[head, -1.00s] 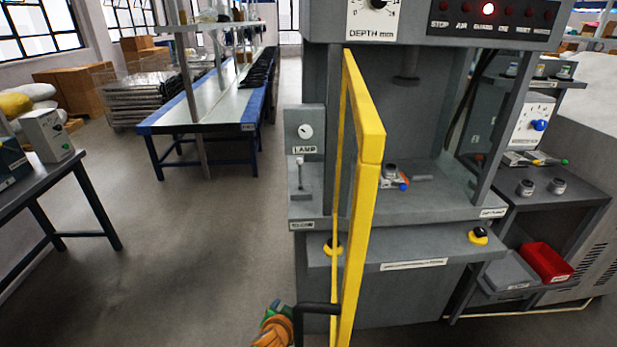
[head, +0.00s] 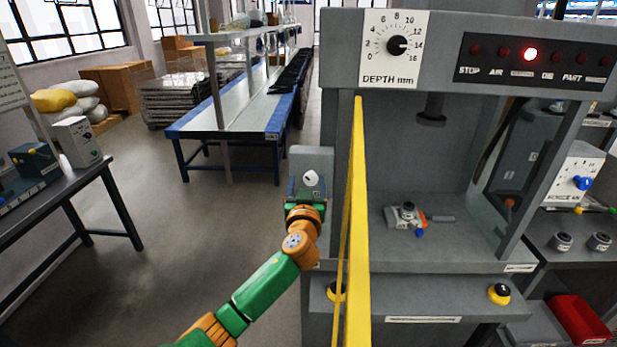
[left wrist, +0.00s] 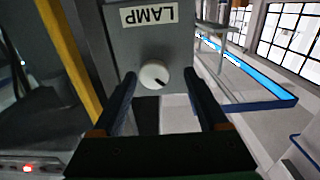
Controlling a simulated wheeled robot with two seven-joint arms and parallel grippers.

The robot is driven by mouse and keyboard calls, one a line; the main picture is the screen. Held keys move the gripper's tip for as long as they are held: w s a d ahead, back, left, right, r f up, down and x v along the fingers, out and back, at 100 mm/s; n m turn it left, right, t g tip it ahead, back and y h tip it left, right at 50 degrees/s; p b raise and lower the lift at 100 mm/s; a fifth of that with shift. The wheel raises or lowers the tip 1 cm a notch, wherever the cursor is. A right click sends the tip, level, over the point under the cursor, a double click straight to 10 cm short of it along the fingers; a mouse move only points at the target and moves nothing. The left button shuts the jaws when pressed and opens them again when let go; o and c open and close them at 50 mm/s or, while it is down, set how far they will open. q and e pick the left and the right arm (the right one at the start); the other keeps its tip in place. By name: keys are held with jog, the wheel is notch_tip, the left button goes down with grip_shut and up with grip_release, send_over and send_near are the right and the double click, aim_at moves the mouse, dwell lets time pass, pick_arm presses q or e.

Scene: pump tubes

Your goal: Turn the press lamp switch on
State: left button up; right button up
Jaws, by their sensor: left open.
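The press lamp switch is a round white knob (left wrist: 154,75) with a dark mark, on a grey panel (left wrist: 178,42) labelled LAMP, upside down in the left wrist view. In the head view the knob (head: 311,177) shows just above my left gripper, and the gripper hides the label. My left gripper (head: 305,190) is open in front of the panel. In the left wrist view its two fingers (left wrist: 160,95) stand apart, one on each side of the knob, with no clear contact. My right gripper is not in view.
A yellow guard door (head: 357,230) stands edge-on just right of my left gripper. The grey press has a depth dial (head: 396,46) and a row of lamps (head: 530,55), one lit red. Yellow-based buttons (head: 499,293) are on its front. Open floor lies to the left.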

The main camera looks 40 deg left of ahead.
pick_arm(q)
jog(key=shift+w+a, duration=0.2)
jog(key=shift+w, duration=0.25)
jog(key=shift+w+d+f, duration=0.1)
jog(key=shift+w+d, duration=0.15)
jog(key=shift+w, duration=0.05)
jog(key=shift+s, duration=0.2)
jog(key=shift+c, duration=1.3)
grip_shut()
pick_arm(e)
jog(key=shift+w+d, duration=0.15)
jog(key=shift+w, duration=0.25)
